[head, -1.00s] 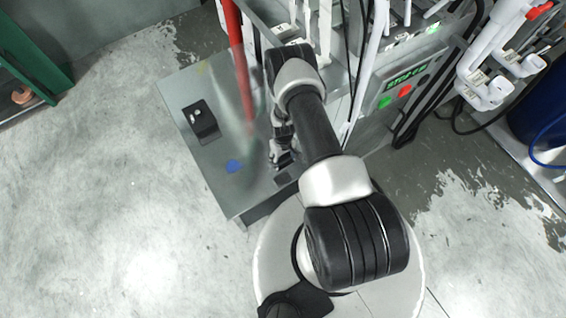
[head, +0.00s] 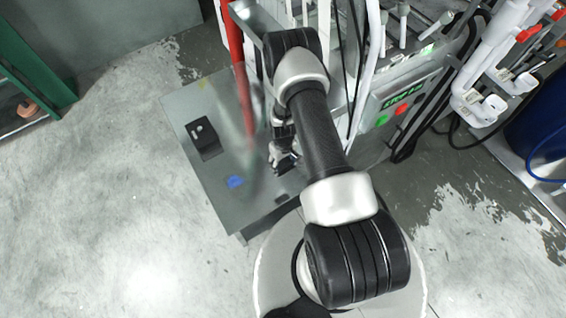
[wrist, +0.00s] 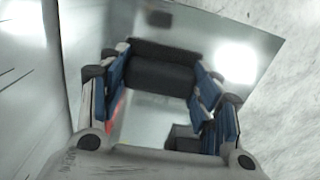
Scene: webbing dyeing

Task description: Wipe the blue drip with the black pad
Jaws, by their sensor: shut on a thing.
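The blue drip (head: 236,181) is a small blue patch on the grey metal tabletop (head: 222,165) in the head view, left of and below my gripper (head: 284,160). My gripper also shows in the wrist view (wrist: 160,85), with blue-lined fingers shut on the black pad (wrist: 162,70). The pad is a dark block spanning between the fingers. The gripper is to the right of the drip, apart from it in the picture. I cannot tell the pad's height above the top. I cannot make out the drip in the wrist view.
A black box with a recess (head: 205,140) stands on the tabletop's left. A small dark thing (head: 281,198) lies near its front edge. A red upright pole (head: 238,70) rises behind. A control panel and white pipes stand at right. Open floor lies left.

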